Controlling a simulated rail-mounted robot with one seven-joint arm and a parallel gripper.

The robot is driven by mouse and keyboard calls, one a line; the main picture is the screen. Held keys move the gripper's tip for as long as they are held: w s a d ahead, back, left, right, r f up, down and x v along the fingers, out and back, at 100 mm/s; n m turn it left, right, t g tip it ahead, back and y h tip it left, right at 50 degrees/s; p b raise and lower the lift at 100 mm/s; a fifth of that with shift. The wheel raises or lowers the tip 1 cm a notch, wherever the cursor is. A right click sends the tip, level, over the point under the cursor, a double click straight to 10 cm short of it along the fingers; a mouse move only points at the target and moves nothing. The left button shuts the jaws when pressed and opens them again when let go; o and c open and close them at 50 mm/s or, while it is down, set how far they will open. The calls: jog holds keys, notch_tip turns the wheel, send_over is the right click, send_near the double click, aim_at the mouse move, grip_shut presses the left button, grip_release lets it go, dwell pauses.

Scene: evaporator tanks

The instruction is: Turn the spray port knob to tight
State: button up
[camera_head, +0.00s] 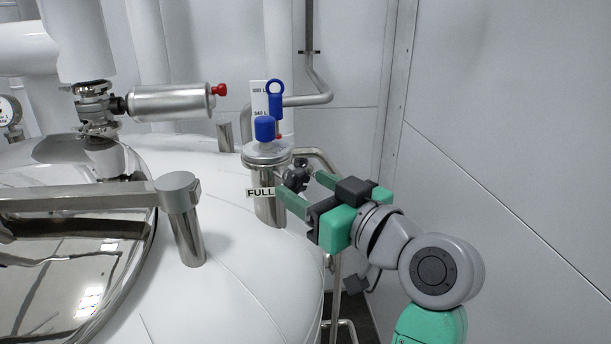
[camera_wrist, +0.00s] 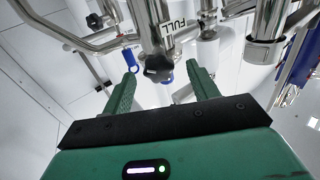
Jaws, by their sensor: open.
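The spray port (camera_head: 268,208) is a steel cylinder with a "FULL" label, standing on top of the white tank. A dark lobed knob (camera_head: 298,174) sticks out of its right side. In the wrist view the knob (camera_wrist: 158,68) appears between the two fingers, below the label. My gripper (camera_head: 301,184) comes from the right, with its green fingers open and pointing at the knob. The wrist view shows free space on both sides of the knob and no finger touching it (camera_wrist: 162,57). I cannot tell whether the fingertips reach past the knob.
A blue cap (camera_head: 265,128) and a blue ring handle (camera_head: 276,98) rise above the port. A second dark knob (camera_wrist: 95,21) shows at the wrist view's upper left. A steel arm (camera_head: 90,197) lies over the tank's round lid. Pipes and a white wall (camera_head: 510,120) stand behind.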

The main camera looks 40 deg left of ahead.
aim_at(302, 183)
jog(key=shift+w+a+p, duration=0.15)
jog(key=shift+a+p, duration=0.05)
jog(key=shift+a, duration=0.75)
jog(key=shift+w+a+p, duration=0.15)
jog(key=shift+a, duration=0.8)
jog(key=c, duration=1)
